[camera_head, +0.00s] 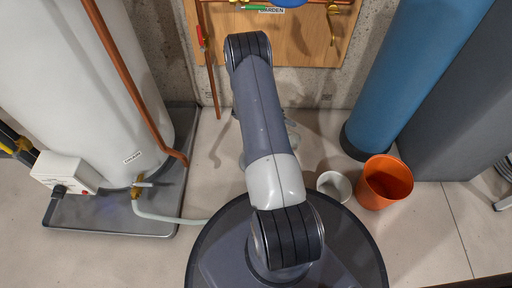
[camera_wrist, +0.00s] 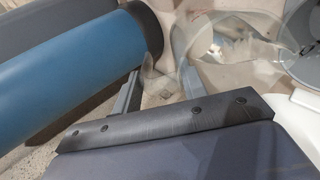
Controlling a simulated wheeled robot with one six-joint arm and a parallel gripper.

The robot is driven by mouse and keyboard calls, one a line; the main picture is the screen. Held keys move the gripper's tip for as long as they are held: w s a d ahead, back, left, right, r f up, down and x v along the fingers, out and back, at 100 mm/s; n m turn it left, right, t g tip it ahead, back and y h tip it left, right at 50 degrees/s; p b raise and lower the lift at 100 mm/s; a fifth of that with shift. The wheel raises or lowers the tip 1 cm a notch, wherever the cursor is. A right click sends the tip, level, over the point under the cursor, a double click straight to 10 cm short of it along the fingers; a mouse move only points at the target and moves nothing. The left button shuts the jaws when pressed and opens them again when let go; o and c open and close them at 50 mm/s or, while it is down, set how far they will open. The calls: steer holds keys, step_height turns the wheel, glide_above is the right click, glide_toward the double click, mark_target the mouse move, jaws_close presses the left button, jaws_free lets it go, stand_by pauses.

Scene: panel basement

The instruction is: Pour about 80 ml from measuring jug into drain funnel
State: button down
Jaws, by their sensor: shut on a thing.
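My gripper (camera_wrist: 158,78) is shut on a clear, see-through part that looks like the handle of the measuring jug (camera_wrist: 235,48). The jug's clear body fills the upper right of the wrist view, with blurred pale shapes seen through it. I cannot make out the liquid level or the tilt. In the head view my arm hides the gripper, and only a clear edge, seemingly of the jug (camera_head: 292,132), shows right of the arm. I cannot identify the drain funnel for sure. A small white round open vessel (camera_head: 334,186) stands on the floor right of my arm.
An orange bucket (camera_head: 385,182) stands beside the white vessel. A blue cylinder (camera_head: 415,75) and a dark grey block (camera_head: 450,110) stand at the right. A white tank (camera_head: 85,80) on a grey tray (camera_head: 115,214) stands left.

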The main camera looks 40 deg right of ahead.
steer(key=shift+d+y, duration=0.15)
steer(key=shift+y, duration=0.15)
steer(key=shift+s+d+r+t+y+p, duration=0.1)
steer(key=shift+s+d+t+y+p, duration=0.2)
steer(key=shift+d+t+y+p, duration=0.15)
steer(key=shift+f+y, duration=0.25)
stand_by(0.3)
steer(key=shift+d, duration=0.15)
stand_by(1.0)
